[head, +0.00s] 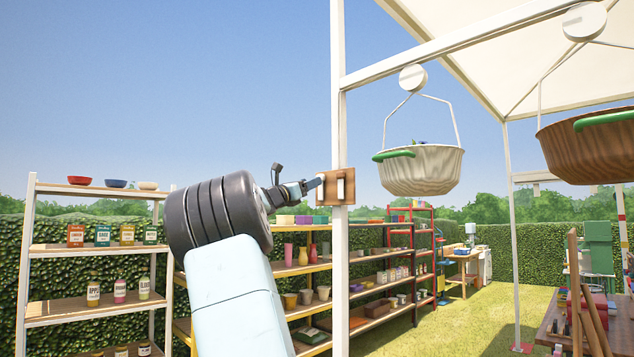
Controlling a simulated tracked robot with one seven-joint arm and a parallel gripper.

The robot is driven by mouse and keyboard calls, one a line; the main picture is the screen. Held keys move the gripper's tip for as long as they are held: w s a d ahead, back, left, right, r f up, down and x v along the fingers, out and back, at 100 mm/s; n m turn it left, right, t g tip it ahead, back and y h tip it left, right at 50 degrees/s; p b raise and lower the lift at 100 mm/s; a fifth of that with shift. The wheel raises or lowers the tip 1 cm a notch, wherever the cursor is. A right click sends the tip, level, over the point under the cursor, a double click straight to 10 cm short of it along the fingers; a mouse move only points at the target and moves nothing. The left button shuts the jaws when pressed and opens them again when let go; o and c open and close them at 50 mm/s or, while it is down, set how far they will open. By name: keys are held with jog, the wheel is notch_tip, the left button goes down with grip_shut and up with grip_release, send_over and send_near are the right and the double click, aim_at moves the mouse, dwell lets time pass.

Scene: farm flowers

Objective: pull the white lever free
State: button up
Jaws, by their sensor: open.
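A small white lever (340,188) stands upright on a brown wooden plate (330,198), which is fixed to a white post (339,270). My gripper (318,184) is at the end of my raised arm, at the left edge of the plate. Its fingers point right toward the lever. It is open, and nothing shows between its fingers. The fingertips are small in the view, so I cannot tell whether they touch the plate or lever.
A white basket (421,169) with a green handle hangs right of the post, and a brown basket (592,147) hangs farther right. White shelves (92,248) with jars stand at the left. Colourful shelves (352,265) stand behind the post.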

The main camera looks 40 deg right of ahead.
aim_at(321, 187)
jog(key=shift+x, duration=2.2)
jog(key=shift+c, duration=0.3)
grip_shut()
